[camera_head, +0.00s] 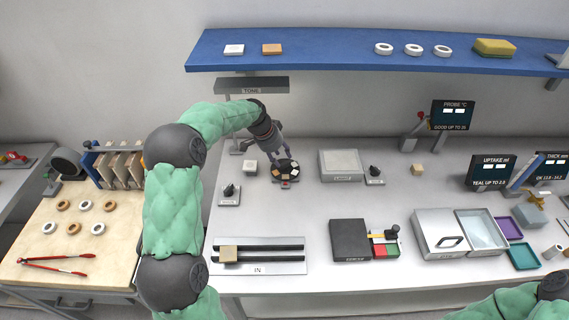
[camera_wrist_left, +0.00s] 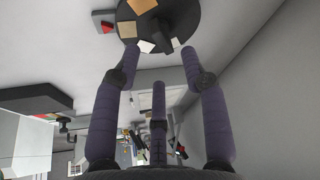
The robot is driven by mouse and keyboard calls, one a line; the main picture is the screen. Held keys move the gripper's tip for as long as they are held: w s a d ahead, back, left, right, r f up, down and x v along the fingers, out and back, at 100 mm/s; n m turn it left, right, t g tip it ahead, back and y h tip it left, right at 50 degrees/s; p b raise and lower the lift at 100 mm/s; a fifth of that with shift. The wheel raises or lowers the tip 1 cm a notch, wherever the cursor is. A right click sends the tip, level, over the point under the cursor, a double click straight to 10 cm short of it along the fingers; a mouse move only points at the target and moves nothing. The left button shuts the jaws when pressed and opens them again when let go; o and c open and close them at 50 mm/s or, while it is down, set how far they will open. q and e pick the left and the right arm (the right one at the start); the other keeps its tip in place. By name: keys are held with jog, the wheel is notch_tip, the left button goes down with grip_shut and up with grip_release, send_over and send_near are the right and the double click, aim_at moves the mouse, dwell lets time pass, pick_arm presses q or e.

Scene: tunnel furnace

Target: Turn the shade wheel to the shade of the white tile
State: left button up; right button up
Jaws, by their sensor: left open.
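The shade wheel (camera_head: 286,170) is a dark round disc with several tan to white patches around its face. It lies on the bench below the TONE sign (camera_head: 251,91); in the left wrist view its disc (camera_wrist_left: 185,22) fills the top middle. A small red mark (camera_wrist_left: 106,27) is beside its rim. My left gripper (camera_head: 266,157) is open just above and behind the wheel. Its spread fingers (camera_wrist_left: 160,58) point at the disc in the wrist view, and I cannot tell whether they touch it. A white tile (camera_head: 234,49) lies on the blue shelf. My right gripper is out of view.
An orange-brown tile (camera_head: 272,48) and white rings (camera_head: 413,50) are on the blue shelf (camera_head: 330,63). A pale block (camera_head: 250,168) stands left of the wheel. A grey box (camera_head: 340,165) stands to its right, and a small black knob (camera_head: 230,192) to its left.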

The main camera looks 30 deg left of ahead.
aim_at(286, 164)
pick_arm(q)
jog(key=b+x, duration=0.1)
jog(key=x, duration=0.4)
jog(key=shift+w, duration=0.1)
grip_shut()
